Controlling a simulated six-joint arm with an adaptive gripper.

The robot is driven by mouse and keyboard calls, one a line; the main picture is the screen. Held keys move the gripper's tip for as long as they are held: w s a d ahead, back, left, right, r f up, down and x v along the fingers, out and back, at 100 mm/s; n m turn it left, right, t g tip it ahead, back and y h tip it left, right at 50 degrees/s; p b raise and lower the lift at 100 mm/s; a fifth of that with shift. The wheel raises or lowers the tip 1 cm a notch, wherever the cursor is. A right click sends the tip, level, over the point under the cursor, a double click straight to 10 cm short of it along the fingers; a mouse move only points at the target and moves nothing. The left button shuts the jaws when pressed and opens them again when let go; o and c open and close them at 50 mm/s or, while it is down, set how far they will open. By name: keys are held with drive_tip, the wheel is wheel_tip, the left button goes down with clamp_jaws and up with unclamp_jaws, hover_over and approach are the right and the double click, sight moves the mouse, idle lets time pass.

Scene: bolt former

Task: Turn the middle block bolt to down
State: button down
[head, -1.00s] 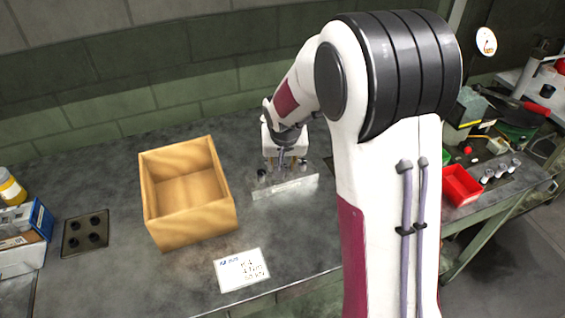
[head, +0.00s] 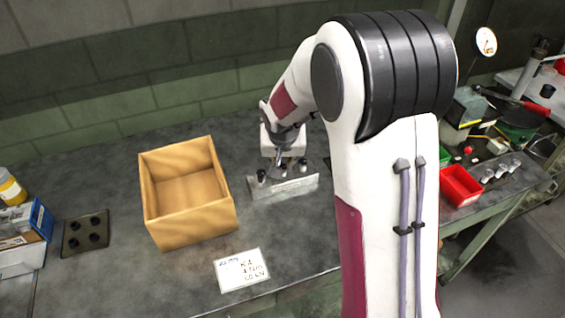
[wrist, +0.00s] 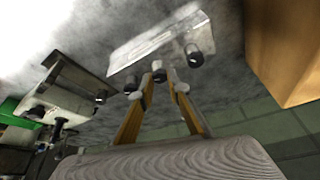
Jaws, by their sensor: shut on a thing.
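A pale metal block (head: 284,189) stands on the grey table to the right of the wooden box, with dark-tipped bolts in a row. In the wrist view the block (wrist: 150,45) shows three bolts: one at the left (wrist: 131,86), the middle bolt (wrist: 158,74) and one at the right (wrist: 194,54). My gripper (wrist: 162,80) has its two yellow, grey-tipped fingers on either side of the middle bolt, shut on it. The fingertips partly cover it. In the head view my gripper (head: 281,166) is above the block's middle, its fingers hard to make out.
An open wooden box (head: 190,225) stands left of the block. A white written card (head: 241,269) lies in front. A second metal block (wrist: 75,80) stands beside the first in the wrist view. A red bin (head: 461,186) is at the right.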

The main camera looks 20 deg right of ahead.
drive_tip(key=shift+a+m+g+h, duration=0.2)
drive_tip(key=shift+m+h, duration=0.15)
drive_tip(key=shift+m, duration=0.7)
drive_tip(key=shift+a+m+g+h, duration=0.1)
drive_tip(key=shift+m+g+h, duration=0.2)
drive_tip(key=shift+m, duration=0.75)
drive_tip(key=c, duration=1.9)
unclamp_jaws()
drive_tip(key=shift+d, duration=0.1)
drive_tip(key=shift+r, duration=0.15)
drive_tip(key=v, duration=1.1)
drive_tip(key=shift+s+a+r, duration=0.2)
drive_tip(key=shift+a+r, duration=0.05)
